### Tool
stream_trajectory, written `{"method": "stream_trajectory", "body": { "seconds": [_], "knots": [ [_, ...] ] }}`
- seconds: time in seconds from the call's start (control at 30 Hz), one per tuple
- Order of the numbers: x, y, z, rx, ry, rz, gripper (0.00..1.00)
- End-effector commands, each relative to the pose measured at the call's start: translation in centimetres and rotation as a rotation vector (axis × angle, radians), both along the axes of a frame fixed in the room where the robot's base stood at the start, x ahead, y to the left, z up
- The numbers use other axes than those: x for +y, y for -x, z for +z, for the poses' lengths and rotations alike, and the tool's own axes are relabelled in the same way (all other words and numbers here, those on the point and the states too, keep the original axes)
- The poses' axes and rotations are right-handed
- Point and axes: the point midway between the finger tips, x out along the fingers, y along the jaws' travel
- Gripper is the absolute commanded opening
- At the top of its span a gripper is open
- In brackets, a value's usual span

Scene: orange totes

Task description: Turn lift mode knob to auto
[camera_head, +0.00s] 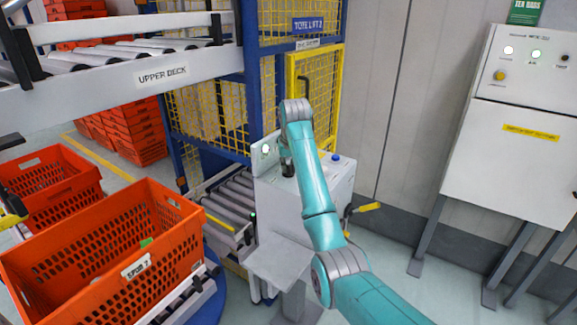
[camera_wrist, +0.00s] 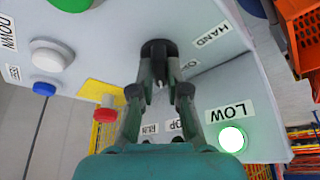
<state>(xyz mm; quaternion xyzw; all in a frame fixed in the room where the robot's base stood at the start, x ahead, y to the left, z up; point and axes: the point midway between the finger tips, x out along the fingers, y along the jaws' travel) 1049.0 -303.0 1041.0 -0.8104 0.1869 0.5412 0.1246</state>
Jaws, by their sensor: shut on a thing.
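The lift mode knob (camera_wrist: 158,47) is black and sits on the white control box, shown upside down in the wrist view. The label HAND (camera_wrist: 212,36) is beside it, and another label near it is mostly hidden. My gripper (camera_wrist: 160,82) is shut on the knob, its two fingers on either side of the knob's grip. Which position the knob points to cannot be read clearly. In the head view, my gripper (camera_head: 287,167) is at the control box (camera_head: 335,185), below the TOTE LIFT 2 sign, and the knob is hidden.
Near the knob are a red button (camera_wrist: 104,112), a white button (camera_wrist: 48,57), a blue button (camera_wrist: 43,89) and a lit green lamp (camera_wrist: 231,139) by LOW. An orange tote (camera_head: 100,250) stands left; a yellow mesh cage (camera_head: 318,85) is behind the box.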

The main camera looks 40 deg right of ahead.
Motion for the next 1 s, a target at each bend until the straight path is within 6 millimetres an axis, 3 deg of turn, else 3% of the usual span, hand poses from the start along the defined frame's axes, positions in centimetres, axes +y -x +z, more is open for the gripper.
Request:
{"method": "stream_trajectory", "body": {
  "seconds": [0.2, 0.23, 0.33, 0.67, 1.0],
  "knots": [
    [0.0, 0.1, -0.1, 0.003, -0.002, -0.001, 0.0],
    [0.0, 0.1, -0.1, 0.003, -0.002, -0.001, 0.17],
    [0.0, 0.1, -0.1, 0.003, -0.002, -0.001, 0.4],
    [0.0, 0.1, 0.2, 0.001, -0.001, 0.001, 0.4],
    [0.8, 1.6, 4.5, -0.001, 0.0, 0.001, 0.4]
  ]
}}
